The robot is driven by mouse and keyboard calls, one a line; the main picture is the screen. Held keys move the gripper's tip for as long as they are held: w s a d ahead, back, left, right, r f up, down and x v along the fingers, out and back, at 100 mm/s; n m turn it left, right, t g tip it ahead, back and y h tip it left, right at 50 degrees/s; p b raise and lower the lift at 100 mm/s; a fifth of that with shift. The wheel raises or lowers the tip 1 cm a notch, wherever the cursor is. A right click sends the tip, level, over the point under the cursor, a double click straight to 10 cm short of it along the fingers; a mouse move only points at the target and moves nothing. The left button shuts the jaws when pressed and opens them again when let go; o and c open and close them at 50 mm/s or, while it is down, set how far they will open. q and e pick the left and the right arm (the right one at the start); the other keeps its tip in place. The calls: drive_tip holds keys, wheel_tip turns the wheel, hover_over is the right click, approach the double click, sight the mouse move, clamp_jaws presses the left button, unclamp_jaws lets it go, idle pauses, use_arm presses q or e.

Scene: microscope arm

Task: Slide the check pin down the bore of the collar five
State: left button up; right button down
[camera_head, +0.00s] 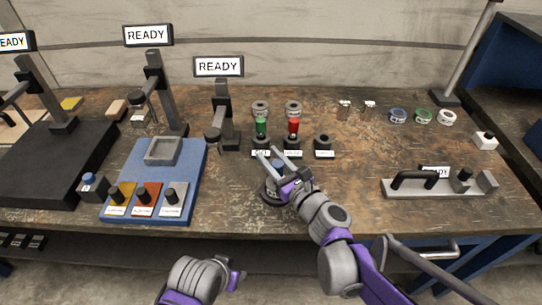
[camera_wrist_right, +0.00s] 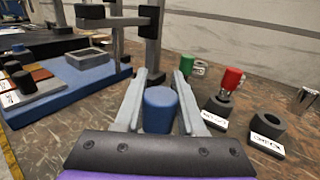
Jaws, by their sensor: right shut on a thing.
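My right gripper (camera_head: 273,157) is shut on a blue-topped cylinder (camera_wrist_right: 160,108), which stands upright between its fingers (camera_wrist_right: 167,78). In the head view a dark round base (camera_head: 268,192) shows under the gripper; whether the cylinder sits in it is hidden. Behind stand three dark labelled collars: one with a green-topped piece (camera_head: 261,126), one with a red-topped piece (camera_head: 293,126), and an open, empty one (camera_head: 324,142).
A blue tray (camera_head: 190,190) with several dark knobs on coloured blocks lies left of the gripper. Stands with READY signs (camera_head: 219,66) rise behind. A grey fixture with a black handle (camera_head: 440,190) is at right. Coloured rings (camera_head: 423,116) lie behind it.

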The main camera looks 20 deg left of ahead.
drive_tip(key=shift+f+b, duration=0.5)
drive_tip(key=shift+f, duration=0.3)
drive_tip(key=shift+c, duration=2.1)
unclamp_jaws()
drive_tip(key=v, duration=1.1)
drive_tip(key=shift+p, duration=0.45)
drive_tip(key=shift+a, duration=0.1)
